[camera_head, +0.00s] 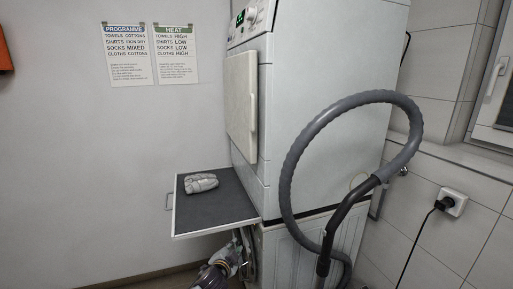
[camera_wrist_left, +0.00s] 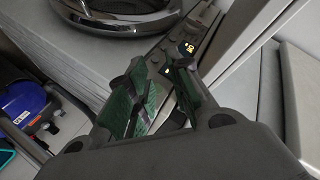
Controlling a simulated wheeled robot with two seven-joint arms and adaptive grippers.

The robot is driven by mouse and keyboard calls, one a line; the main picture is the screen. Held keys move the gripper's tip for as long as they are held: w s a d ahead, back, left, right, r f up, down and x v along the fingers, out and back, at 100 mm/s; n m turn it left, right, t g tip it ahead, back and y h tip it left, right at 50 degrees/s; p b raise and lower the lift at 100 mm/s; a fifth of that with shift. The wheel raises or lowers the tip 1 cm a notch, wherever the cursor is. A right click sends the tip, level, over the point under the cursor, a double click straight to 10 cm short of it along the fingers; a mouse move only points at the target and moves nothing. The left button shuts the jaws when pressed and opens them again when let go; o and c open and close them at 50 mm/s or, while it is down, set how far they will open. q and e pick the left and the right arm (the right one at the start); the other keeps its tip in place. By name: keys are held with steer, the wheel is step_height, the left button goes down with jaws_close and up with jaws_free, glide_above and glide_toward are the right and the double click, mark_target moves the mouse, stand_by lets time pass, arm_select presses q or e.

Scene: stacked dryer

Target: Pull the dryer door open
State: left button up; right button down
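The dryer (camera_head: 325,100) is the upper white machine in the head view. Its door (camera_head: 241,105), a pale panel with rounded corners, looks shut against the front. A pale rounded panel at the right of the left wrist view (camera_wrist_left: 302,105) looks like this door. My left gripper (camera_head: 243,246) is low in the head view, beneath the pull-out shelf (camera_head: 240,212) and well below the door. The left wrist view shows its green-padded fingers (camera_wrist_left: 160,78) apart, with no object clearly held. My right gripper is in neither view.
A folded grey cloth (camera_head: 202,183) lies on the shelf, which juts out below the dryer. A grey vacuum hose (camera_head: 292,165) arches beside the machines. A round washer door (camera_wrist_left: 125,14) and a blue vacuum body (camera_wrist_left: 25,105) show in the left wrist view.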

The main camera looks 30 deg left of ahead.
arm_select(q)
steer(key=w+a+r+m+t+h, duration=0.1)
steer(key=w+r+m+t+h, duration=0.2)
steer(key=r, duration=0.7)
steer(key=w+a+r+m+t+b, duration=0.1)
steer(key=r+m+t, duration=0.4)
steer(key=r, duration=0.5)
steer(key=w+a+r+m+t+h, duration=0.15)
steer(key=r+m, duration=0.35)
steer(key=r, duration=0.6)
steer(key=s+r+m+g+h, duration=0.3)
steer(key=r+m+h, duration=0.1)
steer(key=r+m, duration=0.5)
steer(key=s+r+m+g+h+b, duration=0.1)
steer(key=s+r+m+g+h, duration=0.2)
steer(key=r+m, duration=0.7)
steer(key=m+h, duration=0.2)
steer(key=m, duration=0.2)
steer(key=shift+s+a, duration=0.25)
steer(key=shift+s, duration=0.1)
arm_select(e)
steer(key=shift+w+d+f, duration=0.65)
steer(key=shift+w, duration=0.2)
arm_select(q)
steer(key=shift+w+d+g, duration=0.1)
steer(key=shift+g, duration=0.15)
